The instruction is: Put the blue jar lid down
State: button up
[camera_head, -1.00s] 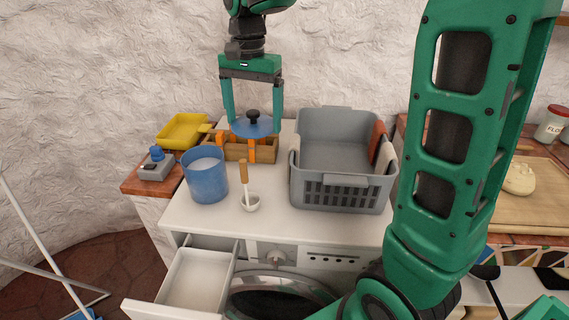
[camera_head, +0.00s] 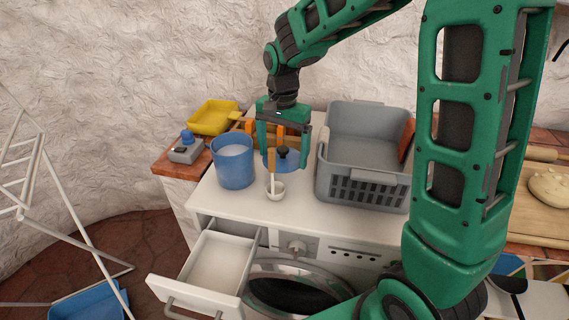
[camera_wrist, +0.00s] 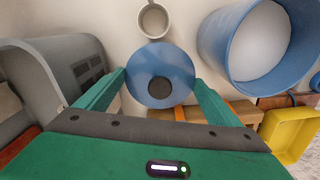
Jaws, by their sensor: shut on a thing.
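The blue jar lid (camera_head: 270,161) is a round blue disc with a black knob. My gripper (camera_head: 281,156) is shut on it, one finger on each side of its rim. In the wrist view the lid (camera_wrist: 160,62) lies face-on between the green fingers, knob towards me. The lid is low over the white counter top, right of the open blue jar (camera_head: 233,168) with white contents. The frames do not clearly show whether the lid touches the counter. The jar (camera_wrist: 236,72) is apart from the lid in the wrist view.
A grey basket (camera_head: 366,188) is close on the right. A wooden box (camera_head: 243,127) is behind. A yellow tray (camera_head: 213,117) and a drawer (camera_head: 207,268) are at left.

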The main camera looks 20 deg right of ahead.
aim_at(283, 158)
notch_tip(283, 158, down, 4)
jog(key=shift+f, duration=0.25)
jog(key=o, duration=0.9)
notch_tip(283, 158, up, 12)
jog(key=shift+r, duration=0.1)
dwell(0.4)
